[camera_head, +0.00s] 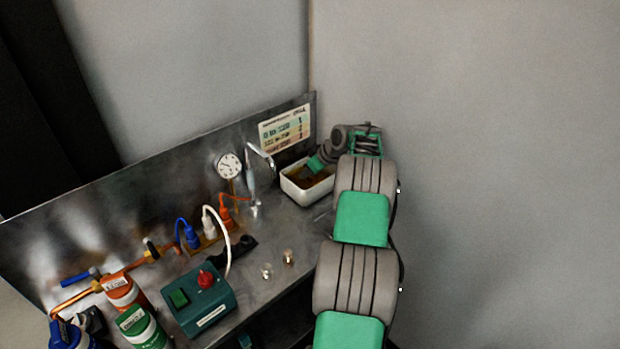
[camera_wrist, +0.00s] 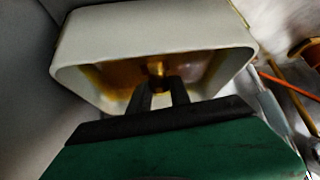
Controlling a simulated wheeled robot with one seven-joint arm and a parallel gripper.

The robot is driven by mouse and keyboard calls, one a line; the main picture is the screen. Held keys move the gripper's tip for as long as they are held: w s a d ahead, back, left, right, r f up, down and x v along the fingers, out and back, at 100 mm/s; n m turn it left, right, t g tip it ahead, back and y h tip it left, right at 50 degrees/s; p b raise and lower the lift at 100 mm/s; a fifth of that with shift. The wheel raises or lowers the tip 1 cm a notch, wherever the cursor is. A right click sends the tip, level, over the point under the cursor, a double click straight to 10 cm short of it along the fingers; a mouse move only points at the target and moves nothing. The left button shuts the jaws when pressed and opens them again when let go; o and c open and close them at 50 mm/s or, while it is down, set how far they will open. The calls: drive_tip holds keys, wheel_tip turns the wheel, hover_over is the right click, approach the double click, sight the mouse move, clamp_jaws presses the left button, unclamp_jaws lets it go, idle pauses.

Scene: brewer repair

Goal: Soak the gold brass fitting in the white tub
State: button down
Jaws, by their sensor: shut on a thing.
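The white tub (camera_head: 302,193) stands at the far right end of the metal bench and holds brownish liquid. It fills the upper part of the wrist view (camera_wrist: 150,32). My gripper (camera_head: 312,172) reaches into the tub from the right. In the wrist view its two dark fingers (camera_wrist: 159,90) are shut on the gold brass fitting (camera_wrist: 156,68), inside the tub's rim. The fitting is hidden in the head view. I cannot tell how deep it sits in the liquid.
Two small fittings (camera_head: 288,257) (camera_head: 266,272) lie on the bench in front of the tub. A faucet (camera_head: 262,155) and a gauge (camera_head: 229,165) stand left of it. A teal control box (camera_head: 198,301) with a red knob, colored plugs (camera_head: 208,225) and canisters (camera_head: 142,328) crowd the left.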

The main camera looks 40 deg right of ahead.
drive_tip(key=shift+r+p, duration=2.65)
drive_tip(key=shift+r, duration=2.4)
wheel_tip(320, 180, up, 4)
drive_tip(key=p, duration=0.2)
drive_tip(key=shift+p, duration=0.35)
